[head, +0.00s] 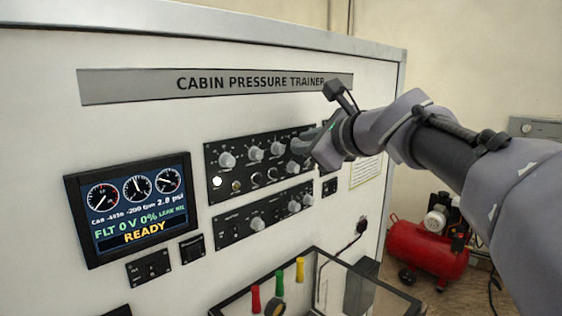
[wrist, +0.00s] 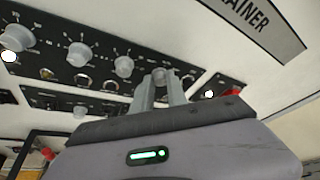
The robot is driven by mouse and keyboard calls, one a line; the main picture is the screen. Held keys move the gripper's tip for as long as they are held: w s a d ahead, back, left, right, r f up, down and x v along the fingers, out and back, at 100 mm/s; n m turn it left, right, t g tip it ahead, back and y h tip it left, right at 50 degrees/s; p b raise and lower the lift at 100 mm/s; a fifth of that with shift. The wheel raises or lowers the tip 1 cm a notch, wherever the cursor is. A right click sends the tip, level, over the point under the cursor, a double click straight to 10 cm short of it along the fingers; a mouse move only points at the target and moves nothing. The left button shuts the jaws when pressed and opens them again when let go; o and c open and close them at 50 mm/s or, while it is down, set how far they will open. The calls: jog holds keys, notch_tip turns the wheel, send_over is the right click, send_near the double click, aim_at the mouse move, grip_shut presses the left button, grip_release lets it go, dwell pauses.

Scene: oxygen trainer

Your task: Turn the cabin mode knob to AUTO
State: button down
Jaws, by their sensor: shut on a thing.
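My gripper (head: 303,147) is at the right end of the upper black knob panel (head: 214,187) on the trainer's front. In the wrist view my gripper (wrist: 161,82) has its two fingers on either side of the rightmost grey knob (wrist: 160,74) of the top row, shut on it. The fingers hide most of this knob, so its pointer direction cannot be told. Three similar knobs stand to its left, the nearest one (wrist: 124,66) clear of the fingers. The panel lettering is too small to read, so AUTO and the knob's name cannot be made out.
A display (head: 130,208) reading READY is at the left. A lower knob panel (head: 240,215) sits just below the upper one. An open clear-sided box (head: 330,258) with red, green and yellow items juts out below. A red compressor (head: 425,245) stands on the floor at right.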

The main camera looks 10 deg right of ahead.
jog(key=n+t+b, duration=0.1)
jog(key=n+b, duration=0.2)
jog(key=b, duration=0.4)
jog(key=f+n+t+b, duration=0.1)
jog(key=n+b, duration=0.3)
jog(key=b, duration=0.4)
jog(key=n+t+b, duration=0.3)
jog(key=n+b, duration=0.1)
jog(key=b, duration=0.3)
jog(key=shift+s+a+f+b, duration=0.1)
jog(key=shift+f+b, duration=0.15)
jog(key=shift+b, duration=0.15)
jog(key=shift+r+n, duration=0.15)
jog(key=shift+n, duration=0.25)
jog(key=c, duration=1.3)
grip_release()
